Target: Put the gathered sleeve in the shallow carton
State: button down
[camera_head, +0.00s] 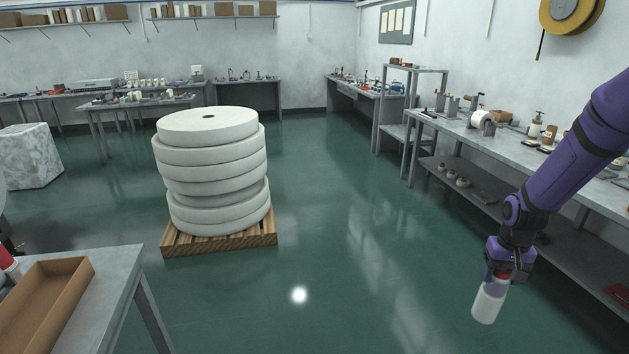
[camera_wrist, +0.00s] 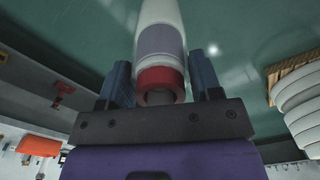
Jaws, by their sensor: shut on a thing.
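My gripper (camera_head: 506,264) hangs at the right of the head view, over open floor. It is shut on the gathered sleeve (camera_head: 489,300), a white tube with a grey band and a red end, which hangs slightly tilted below the fingers. In the wrist view the sleeve (camera_wrist: 160,40) lies between the two dark fingers (camera_wrist: 160,75), red end nearest the palm. The shallow carton (camera_head: 77,284), brown and open, is on a grey table at the lower left, far from my gripper. Its lower part is cut off by the frame.
The grey table (camera_head: 116,290) has a red-and-white item (camera_head: 7,259) beside the carton, at the frame edge. A pallet (camera_head: 220,246) with a stack of large white rolls (camera_head: 210,160) stands mid-left. A long workbench (camera_head: 500,140) runs along the right. Green floor between is clear.

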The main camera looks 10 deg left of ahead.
aim_at(41, 316)
jog(key=i, duration=1.4)
jog(key=i+u, duration=0.25)
jog(key=u, duration=0.25)
jog(key=i+l+u, duration=0.15)
jog(key=u, duration=0.35)
jog(key=i+u, duration=0.1)
jog(key=u, duration=1.3)
